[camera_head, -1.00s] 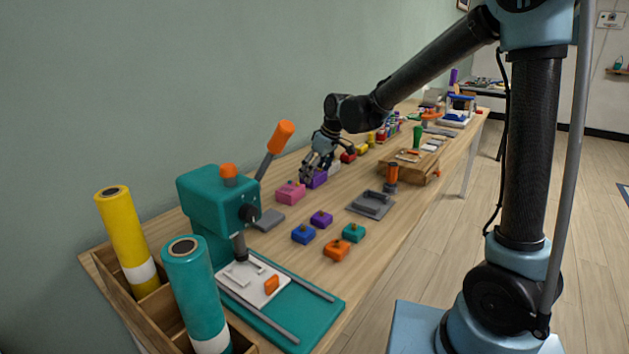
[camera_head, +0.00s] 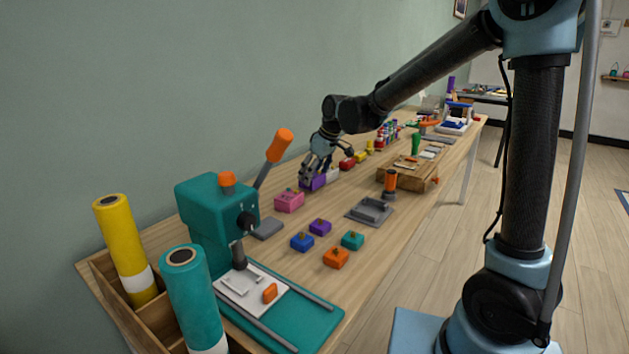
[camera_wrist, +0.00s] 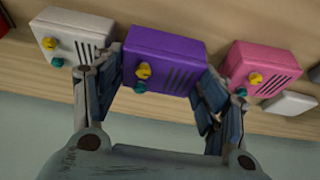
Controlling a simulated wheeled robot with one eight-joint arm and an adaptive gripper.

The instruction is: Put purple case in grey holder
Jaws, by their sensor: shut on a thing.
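The purple case (camera_wrist: 165,60) has slots, a yellow knob and a teal knob on its face. It sits between the two fingers of my gripper (camera_wrist: 160,92) in the wrist view, and the gripper is shut on it. In the head view the purple case (camera_head: 313,183) is partly hidden by my gripper (camera_head: 318,174), at the wall side of the bench. I cannot tell whether it is lifted. The grey holder (camera_head: 370,211), a shallow tray with a raised rim, lies empty on the bench, nearer the front edge and to the right.
A pink case (camera_head: 289,201) and a white case (camera_wrist: 72,38) stand on either side of the purple one. Small blue (camera_head: 302,242), purple, teal and orange blocks lie in front. A teal press (camera_head: 215,205) is at left.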

